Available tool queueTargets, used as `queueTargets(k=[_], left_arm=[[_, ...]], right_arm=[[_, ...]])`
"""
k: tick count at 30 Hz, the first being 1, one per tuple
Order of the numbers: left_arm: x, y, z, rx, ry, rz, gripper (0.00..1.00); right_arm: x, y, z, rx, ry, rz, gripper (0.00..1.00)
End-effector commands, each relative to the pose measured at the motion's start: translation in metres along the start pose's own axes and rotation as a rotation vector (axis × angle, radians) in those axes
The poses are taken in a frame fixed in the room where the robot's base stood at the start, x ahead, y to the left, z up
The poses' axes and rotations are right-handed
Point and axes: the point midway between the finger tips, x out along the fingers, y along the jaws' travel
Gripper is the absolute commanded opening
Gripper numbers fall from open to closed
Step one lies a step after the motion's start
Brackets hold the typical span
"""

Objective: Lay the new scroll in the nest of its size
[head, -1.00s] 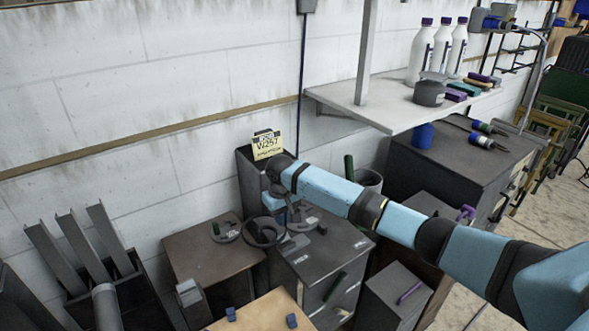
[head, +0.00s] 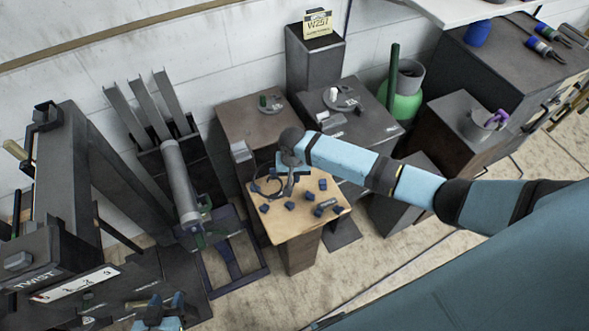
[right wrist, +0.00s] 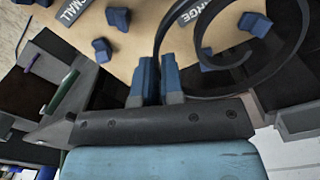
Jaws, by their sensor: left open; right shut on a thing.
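The new scroll is a dark metal spiral (right wrist: 198,45), held over the wood-topped nest board (head: 282,225). My right gripper (head: 288,178) is shut on it; in the right wrist view the blue fingers (right wrist: 159,75) close on its outer strip and the coil extends right. In the head view the scroll (head: 256,183) is partly hidden by the gripper. Several dark blue blocks (head: 264,208) stand on the board. The labels, LARGE (right wrist: 188,12) and a partly cut-off SMALL (right wrist: 73,10), lie between blocks. Whether the scroll touches the board is unclear. My left gripper (head: 158,310) is open at the lower left, away from the board.
A brown cabinet (head: 250,118) and dark cabinet (head: 365,125) stand behind the board, with a W257 sign (head: 317,24) behind them. A machine marked TWIST (head: 40,265) fills the left. A rack with a grey roller (head: 180,180) stands between.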

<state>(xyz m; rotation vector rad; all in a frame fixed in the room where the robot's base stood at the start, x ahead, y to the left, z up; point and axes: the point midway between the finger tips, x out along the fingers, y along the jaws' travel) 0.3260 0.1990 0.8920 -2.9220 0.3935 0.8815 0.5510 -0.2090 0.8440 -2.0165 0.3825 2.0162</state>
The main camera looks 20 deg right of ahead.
Motion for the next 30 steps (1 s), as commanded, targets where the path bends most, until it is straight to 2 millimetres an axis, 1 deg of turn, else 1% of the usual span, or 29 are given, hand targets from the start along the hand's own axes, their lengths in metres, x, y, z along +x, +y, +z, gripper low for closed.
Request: queueTargets(k=[1, 15, 24, 30], left_arm=[[0.004, 0.0, 0.005, 0.0, 0.0, 0.001, 0.43], [0.029, 0.007, 0.036, 0.001, 0.001, 0.022, 0.43], [0.031, 0.006, 0.038, 0.003, 0.004, 0.02, 0.43], [0.031, 0.004, 0.038, 0.004, 0.005, 0.017, 0.43]], right_arm=[[0.006, 0.0, 0.0, -0.001, 0.001, 0.0, 0.0], [0.042, 0.0, 0.0, -0.002, 0.001, -0.001, 0.0], [0.06, 0.0, 0.0, -0.001, 0.0, -0.001, 0.0], [0.062, 0.0, -0.001, -0.001, 0.0, -0.001, 0.0]])
